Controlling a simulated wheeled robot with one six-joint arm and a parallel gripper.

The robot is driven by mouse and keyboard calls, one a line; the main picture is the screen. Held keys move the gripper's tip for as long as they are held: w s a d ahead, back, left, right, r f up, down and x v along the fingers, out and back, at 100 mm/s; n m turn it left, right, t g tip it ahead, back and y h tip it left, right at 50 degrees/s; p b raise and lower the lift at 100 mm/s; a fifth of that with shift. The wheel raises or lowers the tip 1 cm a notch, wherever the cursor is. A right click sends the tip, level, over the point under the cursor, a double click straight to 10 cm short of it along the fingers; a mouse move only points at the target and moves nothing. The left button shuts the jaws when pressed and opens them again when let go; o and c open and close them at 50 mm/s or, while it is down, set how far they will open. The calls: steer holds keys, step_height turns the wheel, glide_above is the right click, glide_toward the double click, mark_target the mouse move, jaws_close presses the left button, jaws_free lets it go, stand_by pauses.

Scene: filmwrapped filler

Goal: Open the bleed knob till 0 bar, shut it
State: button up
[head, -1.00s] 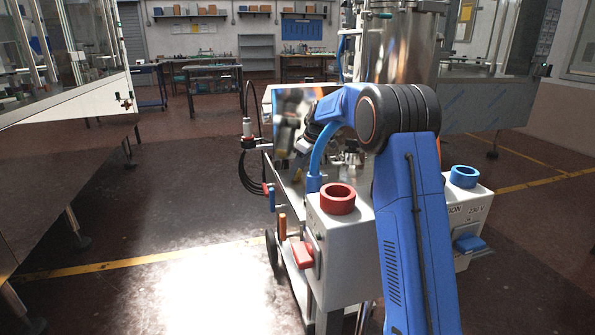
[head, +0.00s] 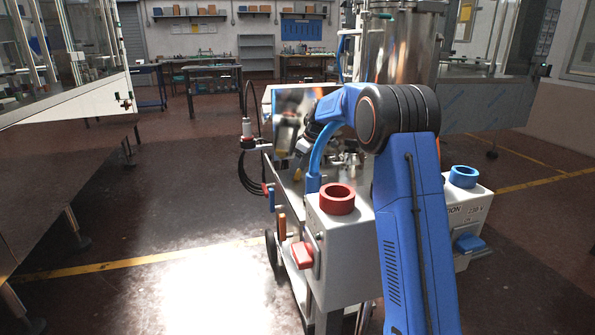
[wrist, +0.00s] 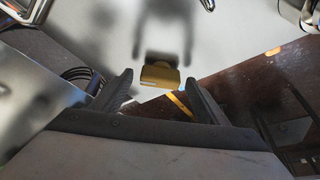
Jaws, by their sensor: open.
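A small yellow-brown block (wrist: 160,76), possibly the bleed knob, shows in the wrist view against a pale grey surface, just beyond and between the fingertips. My gripper (wrist: 162,92) is open, with one dark finger to each side of it and nothing held. I cannot tell how far the block is from the fingers. In the head view my blue arm reaches over the cart, and its end is partly hidden behind its own links. A small yellowish spot (head: 298,174) shows below the wrist there. No pressure reading can be made out.
A white box with a red ring (head: 337,199) and a red handle (head: 303,254) stands at the cart's front. A blue ring (head: 463,176) is to the right. A shiny steel vessel (head: 398,48) rises behind. Black hoses (head: 250,170) hang at the left. The floor to the left is clear.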

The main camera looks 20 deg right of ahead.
steer(key=v, duration=1.7)
steer(key=shift+s+d, duration=0.1)
steer(key=shift+s, duration=0.05)
